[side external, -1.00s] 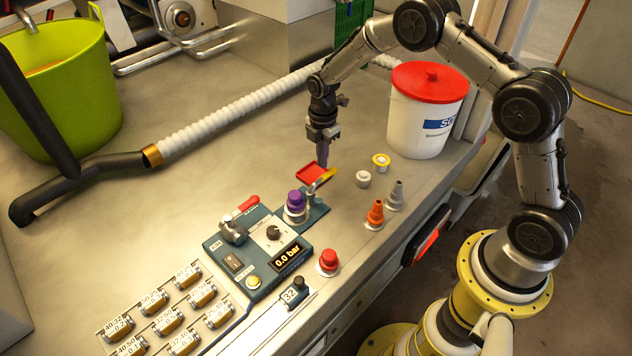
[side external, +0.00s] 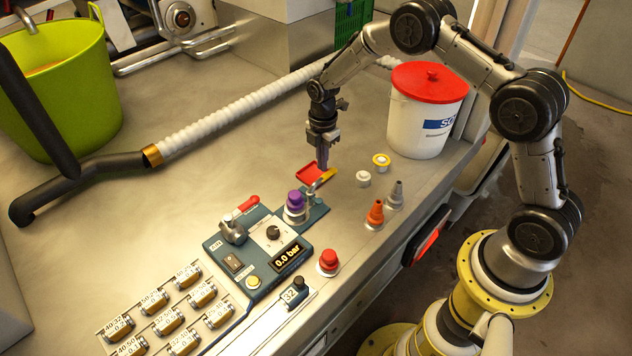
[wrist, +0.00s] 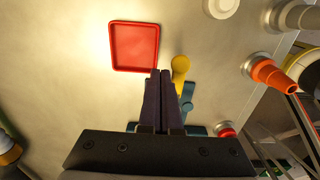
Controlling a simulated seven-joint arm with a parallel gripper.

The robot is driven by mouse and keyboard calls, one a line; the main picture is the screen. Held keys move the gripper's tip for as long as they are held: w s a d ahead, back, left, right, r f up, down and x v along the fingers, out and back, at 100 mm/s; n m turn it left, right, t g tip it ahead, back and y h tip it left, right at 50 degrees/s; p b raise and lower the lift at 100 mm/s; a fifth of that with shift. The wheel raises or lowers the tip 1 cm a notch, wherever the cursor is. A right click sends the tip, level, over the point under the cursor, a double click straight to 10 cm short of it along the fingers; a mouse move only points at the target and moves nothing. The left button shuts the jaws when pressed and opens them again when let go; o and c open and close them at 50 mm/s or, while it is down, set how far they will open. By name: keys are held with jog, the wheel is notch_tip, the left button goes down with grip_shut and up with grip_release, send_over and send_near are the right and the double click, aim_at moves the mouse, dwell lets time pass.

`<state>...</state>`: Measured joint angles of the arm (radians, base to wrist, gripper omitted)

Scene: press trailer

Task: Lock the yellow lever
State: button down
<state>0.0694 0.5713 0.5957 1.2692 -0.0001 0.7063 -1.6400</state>
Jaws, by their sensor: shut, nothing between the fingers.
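The yellow lever (side external: 327,175) sits at the top end of the blue press unit (side external: 312,212), beside the red tray. In the wrist view the yellow lever (wrist: 180,68) shows its rounded end just right of my fingertips, with a blue part below it. My gripper (side external: 322,167) is shut and empty, pointing down right by the lever. In the wrist view my gripper (wrist: 161,74) has its dark fingers together at the lever's left side. I cannot tell whether they touch it. The fingers hide part of the blue unit.
A shallow red tray (wrist: 134,46) lies left of the fingers. A purple knob (side external: 295,201), an orange cone (side external: 375,214), a grey cone (side external: 395,195) and a red button (side external: 329,261) stand close by. A white bucket with a red lid (side external: 428,105) is behind at right.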

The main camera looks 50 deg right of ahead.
aim_at(331, 172)
jog(key=shift+f, duration=0.2)
jog(key=shift+s, duration=0.1)
jog(key=shift+s+d, duration=0.2)
jog(key=shift+s, duration=1.15)
jog(key=shift+s+a, duration=0.15)
jog(key=shift+s, duration=0.55)
jog(key=shift+s+a, duration=0.15)
jog(key=shift+s, duration=0.5)
jog(key=shift+s+a, duration=0.8)
jog(key=shift+s, duration=0.35)
